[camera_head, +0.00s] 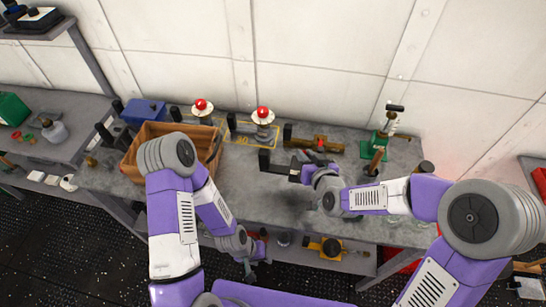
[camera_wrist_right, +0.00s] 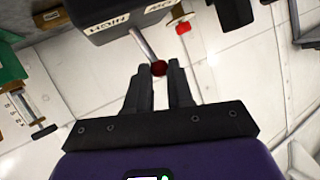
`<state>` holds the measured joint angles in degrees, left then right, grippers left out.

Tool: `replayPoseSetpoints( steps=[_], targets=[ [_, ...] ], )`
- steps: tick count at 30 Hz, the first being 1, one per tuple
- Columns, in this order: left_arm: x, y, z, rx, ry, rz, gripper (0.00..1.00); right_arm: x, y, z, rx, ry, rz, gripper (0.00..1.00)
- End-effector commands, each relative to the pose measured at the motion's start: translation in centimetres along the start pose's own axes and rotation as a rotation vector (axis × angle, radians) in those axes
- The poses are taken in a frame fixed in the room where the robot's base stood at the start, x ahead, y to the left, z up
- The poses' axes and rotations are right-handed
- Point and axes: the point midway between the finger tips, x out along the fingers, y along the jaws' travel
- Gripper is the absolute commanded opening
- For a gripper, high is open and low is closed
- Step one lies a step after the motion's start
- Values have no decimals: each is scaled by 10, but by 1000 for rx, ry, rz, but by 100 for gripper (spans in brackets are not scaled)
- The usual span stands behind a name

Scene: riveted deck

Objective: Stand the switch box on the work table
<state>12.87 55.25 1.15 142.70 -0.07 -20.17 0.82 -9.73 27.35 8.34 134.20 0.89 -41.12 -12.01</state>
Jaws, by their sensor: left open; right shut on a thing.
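The switch box (camera_wrist_right: 115,22) is dark grey with pale lettered labels, upside down at the top of the right wrist view. A metal lever with a dark red knob (camera_wrist_right: 158,68) sticks out of it. My right gripper (camera_wrist_right: 158,82) is shut on this knob, between its fingertips. In the head view my right gripper (camera_head: 297,171) is over the middle of the work table (camera_head: 240,190); the box is hard to make out there, and I cannot tell whether it touches the table. My left gripper (camera_head: 248,270) is open and empty, low in front of the table edge.
A wooden crate (camera_head: 128,165) stands at the table's left, partly behind my left arm. Two red-topped lamps (camera_head: 263,115) (camera_head: 201,106) stand at the back near yellow markings. A brass tool (camera_head: 325,144) and a green-based stand (camera_head: 379,148) are to the right. The front middle is clear.

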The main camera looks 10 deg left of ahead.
Motion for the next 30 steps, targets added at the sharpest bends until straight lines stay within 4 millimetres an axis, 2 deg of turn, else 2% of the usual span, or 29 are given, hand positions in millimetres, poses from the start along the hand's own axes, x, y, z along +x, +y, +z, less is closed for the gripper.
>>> replayPoseSetpoints(
  steps=[1, 3, 11, 16, 29, 30],
  targets=[
    [3, -1, 0, 0, -1, 0, 43, 5, 2, 13, 2, -5, -1, 0],
    [6, -2, 0, -1, -1, 0, 43, 10, 6, 26, 2, -6, 0, 0],
    [9, -4, 0, -1, -1, 0, 43, 21, 12, 51, 2, -1, 1, 0],
    [13, -5, 0, -1, 0, 0, 43, 30, 17, 74, 3, -2, 1, 0],
    [16, -6, -1, 0, 0, 0, 43, 33, 19, 81, 2, 2, 1, 0],
    [15, -6, 0, 0, 0, 0, 43, 33, 19, 81, 2, -2, 1, 28]
  ],
)
